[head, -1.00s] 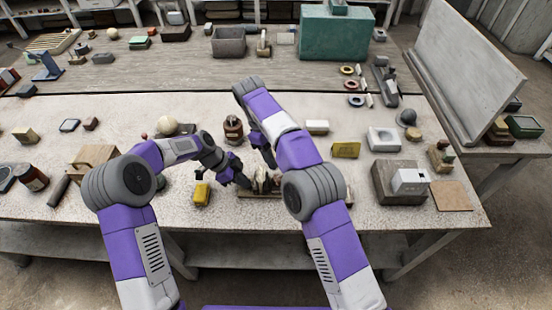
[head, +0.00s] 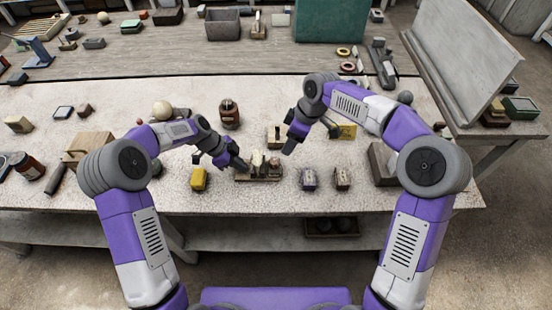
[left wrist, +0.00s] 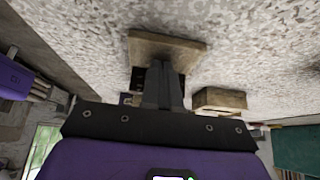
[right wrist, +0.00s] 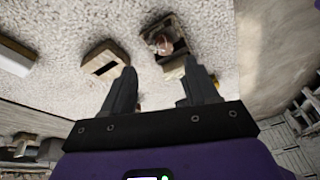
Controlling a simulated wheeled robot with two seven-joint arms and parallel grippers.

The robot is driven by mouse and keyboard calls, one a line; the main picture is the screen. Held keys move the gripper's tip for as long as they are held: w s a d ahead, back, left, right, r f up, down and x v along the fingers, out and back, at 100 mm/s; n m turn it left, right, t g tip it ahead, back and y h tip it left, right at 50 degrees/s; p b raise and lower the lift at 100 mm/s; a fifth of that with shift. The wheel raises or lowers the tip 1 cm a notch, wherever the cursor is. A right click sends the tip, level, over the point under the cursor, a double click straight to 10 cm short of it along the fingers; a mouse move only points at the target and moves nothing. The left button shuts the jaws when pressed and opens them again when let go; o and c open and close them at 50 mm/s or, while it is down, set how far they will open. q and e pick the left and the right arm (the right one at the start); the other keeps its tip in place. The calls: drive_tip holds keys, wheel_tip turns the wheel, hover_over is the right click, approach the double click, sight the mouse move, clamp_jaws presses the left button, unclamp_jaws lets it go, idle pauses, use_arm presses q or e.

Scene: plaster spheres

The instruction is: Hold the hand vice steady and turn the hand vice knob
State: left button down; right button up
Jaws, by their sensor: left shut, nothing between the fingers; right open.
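A small upright fixture on a wooden base (head: 258,179) sits near the table's front edge in the head view; it appears to be the hand vice, but its knob is too small to tell apart. My left gripper (head: 243,168) is shut and empty at the fixture's left side; contact cannot be told. In the left wrist view its closed fingers (left wrist: 164,70) overlap a wooden board (left wrist: 185,46) and hide part of it. My right gripper (head: 288,150) is to the right of and behind the fixture, apart from it. Its fingers (right wrist: 159,68) are open and empty in the right wrist view.
The table's front edge is close.

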sight(274, 162)
use_arm(q)
drive_tip(key=shift+s+a+f, duration=0.1)
drive_tip(key=shift+s+f, duration=0.05)
drive_tip(key=shift+f, duration=0.2)
use_arm(e)
drive_tip(key=shift+n+t+y, duration=0.4)
drive_tip(key=shift+t+y, duration=0.1)
drive_tip(key=shift+t, duration=0.1)
drive_tip(key=x, duration=0.7)
drive_tip(key=s+x, duration=0.1)
drive_tip(key=x, duration=0.2)
drive_tip(key=shift+s+a+f, duration=0.15)
drive_tip(key=shift+a+f, duration=0.1)
drive_tip(key=shift+a, duration=0.15)
drive_tip(key=c, duration=1)
drive_tip(key=shift+c, duration=0.2)
